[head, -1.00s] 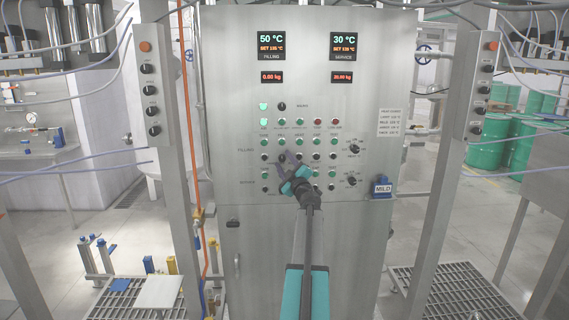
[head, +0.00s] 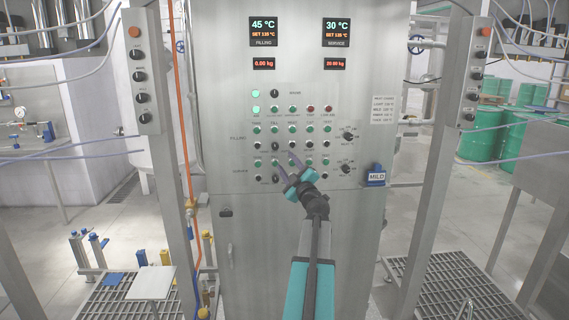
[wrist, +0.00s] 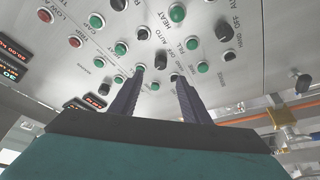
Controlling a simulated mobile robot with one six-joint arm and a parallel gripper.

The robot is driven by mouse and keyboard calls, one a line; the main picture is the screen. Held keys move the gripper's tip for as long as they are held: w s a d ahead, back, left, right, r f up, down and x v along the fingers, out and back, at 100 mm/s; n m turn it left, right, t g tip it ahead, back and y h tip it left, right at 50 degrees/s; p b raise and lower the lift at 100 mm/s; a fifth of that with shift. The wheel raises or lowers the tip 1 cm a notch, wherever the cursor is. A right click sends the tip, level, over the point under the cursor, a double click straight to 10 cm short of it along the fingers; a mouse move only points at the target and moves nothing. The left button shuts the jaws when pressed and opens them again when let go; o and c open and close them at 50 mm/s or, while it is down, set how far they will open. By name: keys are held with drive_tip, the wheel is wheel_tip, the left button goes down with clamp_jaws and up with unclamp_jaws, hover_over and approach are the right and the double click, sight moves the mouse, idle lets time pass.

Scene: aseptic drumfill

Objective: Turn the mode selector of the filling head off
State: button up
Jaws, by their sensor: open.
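The steel control cabinet (head: 285,215) faces me, with rows of buttons and black selector knobs. One knob (head: 275,146) stands in the row marked filling, and a larger knob (head: 348,136) is at that row's right end. I cannot tell which is the filling head's mode selector, nor read its setting. My gripper (head: 287,162) is open and empty in front of the panel, over the lower filling row and the row below. In the wrist view its two fingers (wrist: 159,75) point at the panel among green buttons; a knob (wrist: 228,27) with hand, off and auto marks lies right of them.
Another knob (head: 346,168) sits under the larger one. A blue box marked mild (head: 376,176) is on the cabinet's right side. Steel posts with button boxes (head: 138,65) flank the cabinet. Green drums (head: 485,135) stand behind right. Grating (head: 450,290) covers the floor at right.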

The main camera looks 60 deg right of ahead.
drive_tip(key=shift+v, duration=1.45)
